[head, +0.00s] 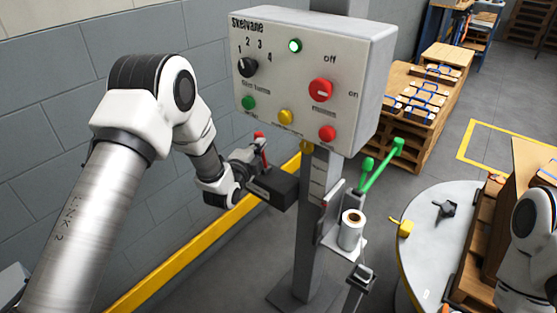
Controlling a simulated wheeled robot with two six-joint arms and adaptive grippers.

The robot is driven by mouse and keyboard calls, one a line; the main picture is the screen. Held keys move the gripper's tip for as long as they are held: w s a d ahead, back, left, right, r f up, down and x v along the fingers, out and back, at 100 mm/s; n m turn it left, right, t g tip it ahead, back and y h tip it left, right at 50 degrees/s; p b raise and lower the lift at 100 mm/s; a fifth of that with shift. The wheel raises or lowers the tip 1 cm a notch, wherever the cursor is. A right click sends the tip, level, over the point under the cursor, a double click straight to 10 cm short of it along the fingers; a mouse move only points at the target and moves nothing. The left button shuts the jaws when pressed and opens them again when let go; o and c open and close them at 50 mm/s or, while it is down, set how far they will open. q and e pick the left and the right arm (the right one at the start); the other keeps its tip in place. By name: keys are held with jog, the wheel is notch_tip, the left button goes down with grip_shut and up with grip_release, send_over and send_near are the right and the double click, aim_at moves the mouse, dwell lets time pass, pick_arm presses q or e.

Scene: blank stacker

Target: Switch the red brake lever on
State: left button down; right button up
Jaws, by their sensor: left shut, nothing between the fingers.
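The red brake lever (262,146) stands nearly upright on a dark box (275,187) that juts from the left of the grey post (317,215). My left gripper (248,155) is shut and empty, close to the lever on its left side. It partly overlaps the lever's lower part, and I cannot tell whether they touch. My right gripper is not in view; only part of my right arm shows at the right edge.
A control panel (300,55) with a red knob, a black dial and several buttons hangs above the lever. Green-handled levers (380,165) and a film roll (352,230) are right of the post. A round turntable (432,245) stands at the right; a yellow rail (185,252) runs along the wall.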

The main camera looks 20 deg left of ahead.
pick_arm(q)
jog(key=shift+w+a+f+n, duration=0.1)
jog(key=shift+w+a+n, duration=0.2)
jog(key=shift+a, duration=0.35)
jog(key=shift+w+a+f+n, duration=0.1)
jog(key=shift+w+a+n, duration=0.15)
jog(key=shift+a, duration=0.35)
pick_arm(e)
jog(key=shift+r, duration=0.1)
pick_arm(q)
jog(key=shift+r, duration=0.1)
